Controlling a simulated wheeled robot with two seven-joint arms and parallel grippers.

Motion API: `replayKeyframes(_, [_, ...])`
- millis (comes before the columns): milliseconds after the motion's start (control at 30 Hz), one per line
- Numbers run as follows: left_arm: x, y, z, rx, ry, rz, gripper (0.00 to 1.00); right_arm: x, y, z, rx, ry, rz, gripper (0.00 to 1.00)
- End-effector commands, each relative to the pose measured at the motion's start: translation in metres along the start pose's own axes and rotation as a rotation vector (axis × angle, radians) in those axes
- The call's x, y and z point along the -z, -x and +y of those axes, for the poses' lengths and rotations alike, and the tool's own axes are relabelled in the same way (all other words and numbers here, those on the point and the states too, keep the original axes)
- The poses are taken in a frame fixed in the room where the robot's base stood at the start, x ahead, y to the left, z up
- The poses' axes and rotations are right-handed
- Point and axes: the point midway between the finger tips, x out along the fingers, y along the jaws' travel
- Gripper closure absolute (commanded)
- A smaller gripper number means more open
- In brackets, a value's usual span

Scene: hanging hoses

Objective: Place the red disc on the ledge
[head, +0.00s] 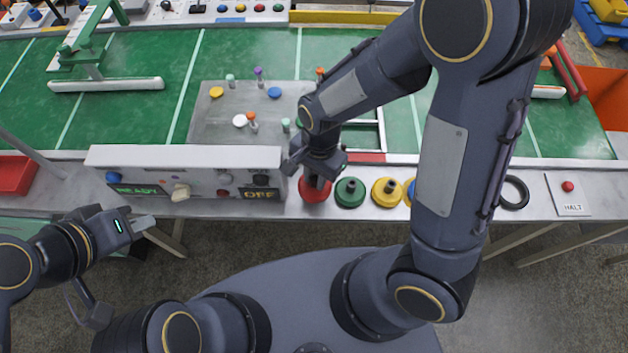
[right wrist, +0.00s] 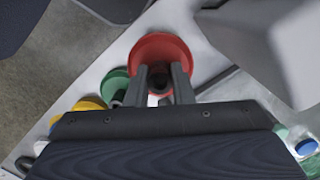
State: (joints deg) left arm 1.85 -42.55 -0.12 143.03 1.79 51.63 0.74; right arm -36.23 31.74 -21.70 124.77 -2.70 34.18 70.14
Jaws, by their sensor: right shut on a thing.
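The red disc (head: 315,190) is at the ledge (head: 240,208) along the front of the green table, just right of the control box. My right gripper (head: 318,178) is above it, shut on its dark knob. In the right wrist view the red disc (right wrist: 160,52) shows with both fingers (right wrist: 164,84) around the knob. I cannot tell whether its underside touches the ledge. My left gripper (head: 146,222) is at the lower left, in front of the ledge and away from the disc; its finger gap is not clear.
A green disc (head: 349,192) and a yellow disc (head: 386,192) stand on the ledge to the right, with a blue one partly hidden by my arm. The control box (head: 185,172) stands close on the left. A black ring (head: 514,193) and a HALT panel (head: 568,195) are further right.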

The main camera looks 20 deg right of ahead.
Motion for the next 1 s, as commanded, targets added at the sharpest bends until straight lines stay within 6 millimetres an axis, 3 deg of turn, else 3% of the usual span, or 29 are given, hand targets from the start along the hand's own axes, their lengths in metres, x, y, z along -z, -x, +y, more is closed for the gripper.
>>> replayKeyframes(333, [0.000,0.000,0.000,0.000,0.000,0.000,1.00,0.009,-0.036,-0.006,-0.003,-0.001,-0.001,1.00])
replayKeyframes(767, [-0.002,-0.004,-0.002,0.000,0.000,0.000,1.00,0.009,-0.044,-0.007,0.000,0.000,0.000,1.00])
replayKeyframes(800, [-0.002,-0.003,-0.001,0.000,0.000,0.000,1.00,0.009,-0.042,-0.007,0.000,0.000,0.000,0.75])
replayKeyframes(933, [-0.001,-0.003,-0.001,0.000,0.000,0.000,1.00,0.009,-0.042,-0.007,0.000,0.000,0.000,0.58])
replayKeyframes(1000, [-0.001,-0.003,-0.001,0.000,0.000,0.000,1.00,0.009,-0.042,-0.007,0.000,0.000,0.000,0.57])
